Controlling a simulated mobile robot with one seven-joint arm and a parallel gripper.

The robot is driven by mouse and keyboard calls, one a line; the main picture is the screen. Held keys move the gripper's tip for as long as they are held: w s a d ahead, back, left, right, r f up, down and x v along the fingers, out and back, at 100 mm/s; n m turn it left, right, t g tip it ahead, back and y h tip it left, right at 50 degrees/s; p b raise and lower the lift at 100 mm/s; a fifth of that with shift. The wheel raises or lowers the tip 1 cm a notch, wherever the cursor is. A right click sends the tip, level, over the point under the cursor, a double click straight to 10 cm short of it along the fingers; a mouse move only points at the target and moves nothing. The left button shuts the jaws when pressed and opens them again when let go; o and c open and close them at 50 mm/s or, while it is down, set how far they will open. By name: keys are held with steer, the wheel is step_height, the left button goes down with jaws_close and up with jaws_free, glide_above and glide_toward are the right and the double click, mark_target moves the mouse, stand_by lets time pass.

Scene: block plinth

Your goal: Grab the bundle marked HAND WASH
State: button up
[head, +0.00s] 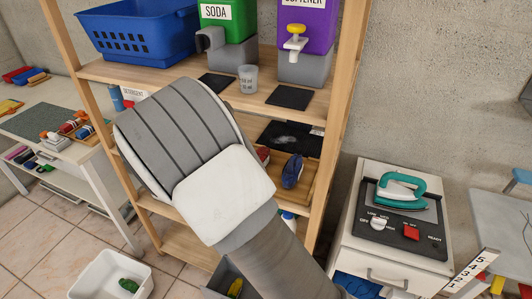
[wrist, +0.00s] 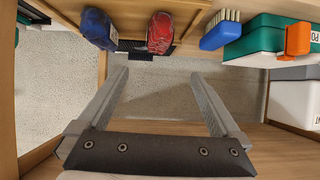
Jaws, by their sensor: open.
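A blue bundle (head: 292,170) and a red bundle (head: 263,154) lie on a middle shelf of the wooden rack, the red one partly behind my arm. In the wrist view the blue bundle (wrist: 98,28) and the red bundle (wrist: 161,33) sit side by side at the top edge. A pale tag shows on the blue one. I cannot read HAND WASH on either. My gripper (wrist: 160,75) is open and empty, its fingers apart from both bundles. In the head view my arm hides the fingers.
In the wrist view a blue brush (wrist: 220,30) and a green box (wrist: 262,38) with an orange part stand right of the bundles. Above, the rack holds a green SODA dispenser (head: 230,22), a purple dispenser (head: 306,30) and a clear cup (head: 247,79). Rack posts flank the shelf.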

mark_target(258, 159)
steer(key=x, duration=1.2)
steer(key=shift+d+f, duration=0.15)
steer(key=shift+d, duration=0.15)
steer(key=shift+f+x, duration=0.25)
steer(key=shift+x, duration=2.45)
steer(key=shift+s+a, duration=0.1)
steer(key=shift+s, duration=0.05)
steer(key=c, duration=1.5)
